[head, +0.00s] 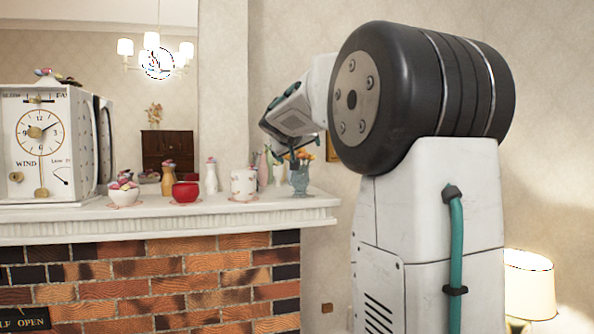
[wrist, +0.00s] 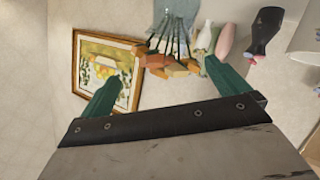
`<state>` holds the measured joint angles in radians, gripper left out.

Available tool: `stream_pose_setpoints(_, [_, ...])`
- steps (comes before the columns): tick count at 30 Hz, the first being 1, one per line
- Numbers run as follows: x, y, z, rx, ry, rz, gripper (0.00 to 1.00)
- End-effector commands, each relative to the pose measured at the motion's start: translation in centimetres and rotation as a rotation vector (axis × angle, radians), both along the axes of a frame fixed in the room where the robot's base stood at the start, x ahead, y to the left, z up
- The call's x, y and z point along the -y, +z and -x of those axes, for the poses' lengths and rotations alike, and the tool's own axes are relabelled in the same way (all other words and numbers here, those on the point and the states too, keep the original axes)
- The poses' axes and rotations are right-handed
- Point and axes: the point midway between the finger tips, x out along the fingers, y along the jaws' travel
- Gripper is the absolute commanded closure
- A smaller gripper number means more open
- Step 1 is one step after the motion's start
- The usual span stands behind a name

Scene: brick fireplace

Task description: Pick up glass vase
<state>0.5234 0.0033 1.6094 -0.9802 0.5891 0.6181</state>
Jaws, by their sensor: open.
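The glass vase (head: 299,183) is blue-grey and see-through, and stands upright near the right end of the mantel with orange flowers (head: 301,158) in it. My gripper (head: 300,154) is just above it at the flowers, partly overlapping them in the head view. In the wrist view my gripper (wrist: 172,74) is open, its green fingers spread wide. Whether a finger touches a flower I cannot tell.
On the mantel (head: 230,215), left of the vase, stand a pale pink vase (head: 262,170), a white cup (head: 243,184) and a red pot (head: 185,192). In the wrist view a pink vase (wrist: 228,40) and a dark bottle (wrist: 265,32) are close by. A framed picture (wrist: 130,60) hangs on the wall.

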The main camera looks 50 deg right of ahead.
Motion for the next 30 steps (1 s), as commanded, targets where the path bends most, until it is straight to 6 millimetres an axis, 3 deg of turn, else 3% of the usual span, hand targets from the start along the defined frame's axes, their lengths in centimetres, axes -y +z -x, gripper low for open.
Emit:
stream_pose_setpoints(15, [4.5, -2.9, -2.8, -0.002, 0.0, -0.003, 0.0])
stream_pose_setpoints(22, [4.6, -2.9, -2.9, -0.001, 0.001, -0.002, 0.0])
stream_pose_setpoints(28, [4.6, -2.9, -2.9, -0.002, 0.0, -0.003, 0.55])
stream_pose_setpoints(30, [4.6, -2.9, -2.9, -0.001, 0.001, -0.002, 0.55])
